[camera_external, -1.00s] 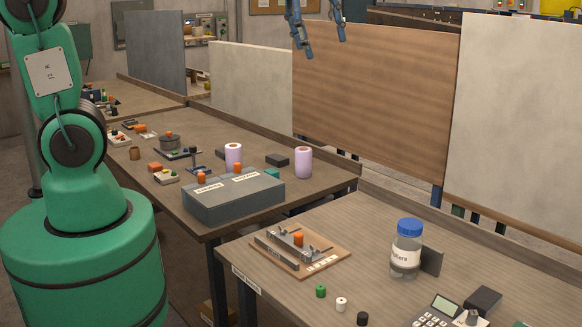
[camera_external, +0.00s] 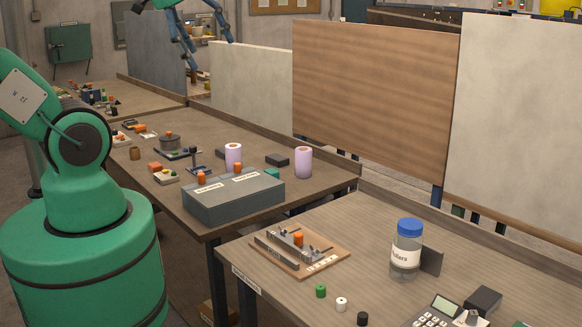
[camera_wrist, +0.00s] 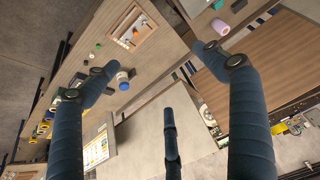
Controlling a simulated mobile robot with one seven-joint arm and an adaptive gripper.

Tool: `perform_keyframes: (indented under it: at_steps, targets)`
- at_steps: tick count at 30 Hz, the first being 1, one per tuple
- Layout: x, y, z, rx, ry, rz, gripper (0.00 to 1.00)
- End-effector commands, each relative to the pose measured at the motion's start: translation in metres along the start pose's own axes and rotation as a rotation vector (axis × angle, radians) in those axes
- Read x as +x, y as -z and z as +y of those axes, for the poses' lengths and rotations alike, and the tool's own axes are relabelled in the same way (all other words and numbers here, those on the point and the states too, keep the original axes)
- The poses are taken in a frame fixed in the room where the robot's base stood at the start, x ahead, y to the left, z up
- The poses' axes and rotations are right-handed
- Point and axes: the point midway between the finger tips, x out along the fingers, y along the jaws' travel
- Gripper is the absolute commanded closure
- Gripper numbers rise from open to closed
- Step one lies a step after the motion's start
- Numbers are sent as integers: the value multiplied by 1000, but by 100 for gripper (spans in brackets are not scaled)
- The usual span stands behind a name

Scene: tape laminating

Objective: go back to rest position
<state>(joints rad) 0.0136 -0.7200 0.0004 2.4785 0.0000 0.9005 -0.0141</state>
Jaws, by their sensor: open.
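My gripper (camera_external: 208,50) is at the top of the external view, raised well above the tables and apart from everything. Its blue fingers are spread with nothing between them. In the wrist view my gripper (camera_wrist: 150,85) shows its dark blue fingers wide apart, and the room lies tilted far below. My green arm reaches from its base at the left of the external view; its upper links run partly out of the picture.
The near table (camera_external: 330,215) holds a wooden fixture (camera_external: 318,258), a blue-lidded jar (camera_external: 407,250), small spools and a calculator. The table behind carries a grey box (camera_external: 235,200) and pink rolls (camera_external: 303,162). Tall panels (camera_external: 375,95) stand behind. The air around my gripper is clear.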

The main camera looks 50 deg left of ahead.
Motion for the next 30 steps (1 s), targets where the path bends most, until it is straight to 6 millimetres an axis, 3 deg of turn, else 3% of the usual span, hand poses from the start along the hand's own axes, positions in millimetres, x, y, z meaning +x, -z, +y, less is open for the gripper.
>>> perform_keyframes:
  at_steps: [5,19,30]
  targets:
    - [-1,-11,-4,2,6,9,16]
    - [3,-14,-4,2,6,9,16]
    - [46,-36,-4,2,6,9,16]
